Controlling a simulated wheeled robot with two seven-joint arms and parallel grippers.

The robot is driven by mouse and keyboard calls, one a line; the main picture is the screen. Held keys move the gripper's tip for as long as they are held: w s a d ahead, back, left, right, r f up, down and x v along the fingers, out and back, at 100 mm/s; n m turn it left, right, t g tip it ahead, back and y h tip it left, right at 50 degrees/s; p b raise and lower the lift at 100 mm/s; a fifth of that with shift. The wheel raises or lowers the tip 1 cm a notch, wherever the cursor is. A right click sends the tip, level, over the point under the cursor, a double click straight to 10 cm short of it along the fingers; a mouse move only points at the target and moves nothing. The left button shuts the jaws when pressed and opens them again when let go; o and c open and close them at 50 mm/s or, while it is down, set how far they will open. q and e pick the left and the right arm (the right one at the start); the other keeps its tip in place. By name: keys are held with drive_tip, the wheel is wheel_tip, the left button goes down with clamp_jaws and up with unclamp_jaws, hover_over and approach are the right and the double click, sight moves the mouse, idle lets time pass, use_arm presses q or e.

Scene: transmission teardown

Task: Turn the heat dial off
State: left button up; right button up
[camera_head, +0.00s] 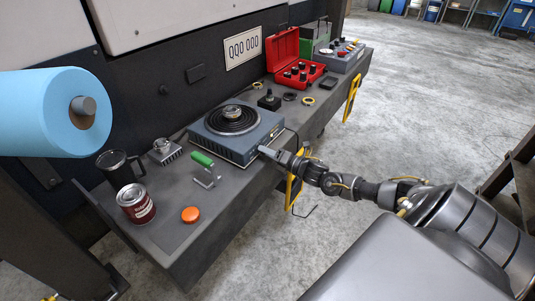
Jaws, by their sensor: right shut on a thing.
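A blue-grey hot plate (212,127) with a black round coil stands on the dark bench, and a small metal part (232,112) sits on its coil. My right gripper (262,150) reaches in from the right to the hot plate's panel on the side facing the bench's front edge. It is shut on the heat dial there; the gripper hides the dial, so its setting cannot be read. My left gripper is not in view.
On the bench are a green-handled tool (203,160), orange cap (190,214), labelled can (136,203), black mug (120,168), wire brush (165,151) and open red case (295,66). A blue paper roll (45,112) hangs at left. Open floor lies right.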

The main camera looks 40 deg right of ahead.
drive_tip(key=n, duration=0.4)
drive_tip(key=shift+f+n+b, duration=0.1)
drive_tip(key=shift+n+b, duration=0.2)
drive_tip(key=shift+b, duration=0.05)
drive_tip(key=n, duration=0.4)
drive_tip(key=shift+n+b, duration=0.3)
drive_tip(key=shift+n, duration=0.1)
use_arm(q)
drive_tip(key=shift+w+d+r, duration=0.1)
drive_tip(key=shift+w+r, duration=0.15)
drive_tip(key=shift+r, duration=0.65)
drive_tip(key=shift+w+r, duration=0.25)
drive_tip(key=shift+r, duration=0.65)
use_arm(e)
drive_tip(key=shift+n, duration=0.8)
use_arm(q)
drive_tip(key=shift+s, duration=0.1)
use_arm(e)
drive_tip(key=o, duration=1)
drive_tip(key=shift+c, duration=0.2)
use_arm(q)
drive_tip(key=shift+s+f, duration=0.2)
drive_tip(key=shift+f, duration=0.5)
use_arm(e)
drive_tip(key=v, duration=1.1)
